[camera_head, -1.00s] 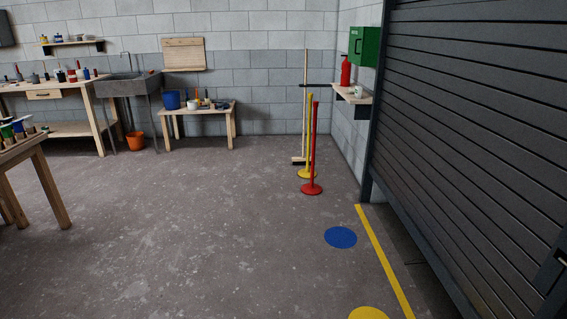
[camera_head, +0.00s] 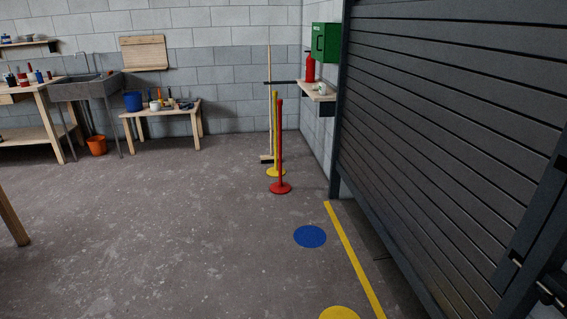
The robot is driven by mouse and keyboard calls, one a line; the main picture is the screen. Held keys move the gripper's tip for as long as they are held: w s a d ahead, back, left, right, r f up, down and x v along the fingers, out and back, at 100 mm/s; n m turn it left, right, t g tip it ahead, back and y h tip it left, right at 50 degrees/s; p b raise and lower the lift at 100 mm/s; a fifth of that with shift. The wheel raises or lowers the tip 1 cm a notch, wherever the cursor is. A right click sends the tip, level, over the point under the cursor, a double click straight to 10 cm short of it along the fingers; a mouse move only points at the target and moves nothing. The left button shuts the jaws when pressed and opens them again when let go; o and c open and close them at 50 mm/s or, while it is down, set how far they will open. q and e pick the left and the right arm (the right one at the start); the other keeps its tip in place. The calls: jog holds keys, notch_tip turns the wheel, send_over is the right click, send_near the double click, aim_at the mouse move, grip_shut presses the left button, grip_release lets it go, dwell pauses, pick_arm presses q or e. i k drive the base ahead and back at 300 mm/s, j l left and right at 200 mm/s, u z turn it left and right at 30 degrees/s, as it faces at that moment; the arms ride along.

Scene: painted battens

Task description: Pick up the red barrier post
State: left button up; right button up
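A wall shelf (camera_head: 318,91) and a dark shutter (camera_head: 430,130) are to the right. A low bench (camera_head: 163,112) and an orange bucket (camera_head: 96,146) are at the back left. The floor before the red post is clear.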

aim_at(280, 187)
jog(key=i+z, duration=0.15)
jog(key=i, duration=2.6)
jog(key=l, duration=0.1)
